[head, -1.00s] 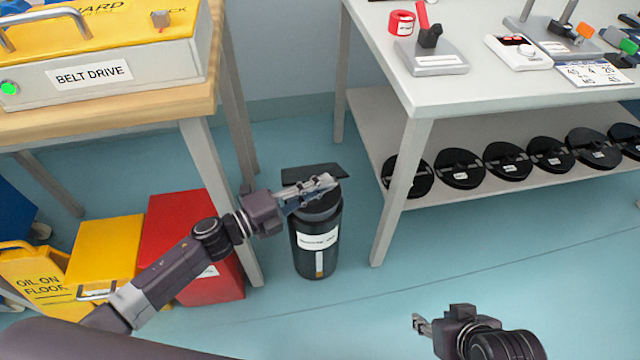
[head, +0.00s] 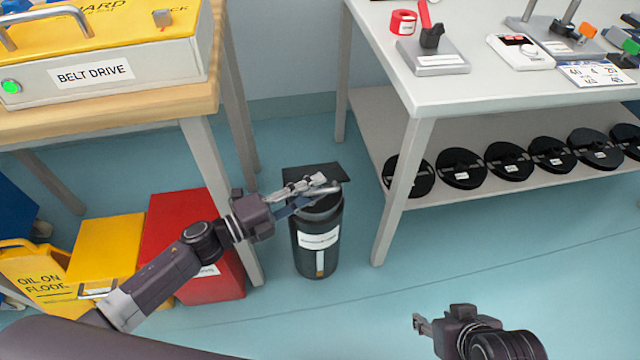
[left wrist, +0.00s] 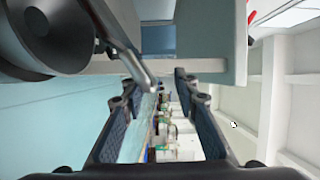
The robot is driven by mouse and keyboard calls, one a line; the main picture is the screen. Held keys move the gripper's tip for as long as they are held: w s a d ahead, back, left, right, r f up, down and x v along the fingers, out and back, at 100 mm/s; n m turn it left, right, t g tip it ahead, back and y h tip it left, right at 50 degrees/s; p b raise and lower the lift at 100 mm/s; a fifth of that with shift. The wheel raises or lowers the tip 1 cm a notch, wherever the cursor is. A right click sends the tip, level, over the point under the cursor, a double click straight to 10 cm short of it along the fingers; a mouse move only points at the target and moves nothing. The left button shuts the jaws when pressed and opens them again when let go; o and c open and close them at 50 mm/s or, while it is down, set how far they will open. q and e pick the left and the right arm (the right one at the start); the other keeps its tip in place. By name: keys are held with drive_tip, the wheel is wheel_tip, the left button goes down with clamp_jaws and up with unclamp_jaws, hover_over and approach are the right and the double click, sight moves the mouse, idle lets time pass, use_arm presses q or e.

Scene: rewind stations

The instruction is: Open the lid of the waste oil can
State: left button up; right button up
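The waste oil can (head: 318,245) is a black cylinder with a white label, upright on the floor between the two tables. Its flat black lid (head: 330,172) shows at the top, tilted up toward the back, partly hidden by my left gripper. My left gripper (head: 328,185) is over the can's mouth, in front of the lid; whether it touches the lid I cannot tell. In the left wrist view its fingers (left wrist: 153,85) are apart, with a metal bar (left wrist: 122,45) beside the left one. My right gripper (head: 418,324) is low at the right, away from the can; its finger gap is unclear.
The wooden table with the belt drive unit (head: 95,72) stands left of the can. Red (head: 205,285) and yellow (head: 105,245) bins stand below it. The white table (head: 440,95) is at the right, with black reels (head: 460,168) on its lower shelf. Floor in front is clear.

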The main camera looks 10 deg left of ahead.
use_arm(q)
drive_tip(key=v, duration=1)
drive_tip(key=shift+d, duration=0.1)
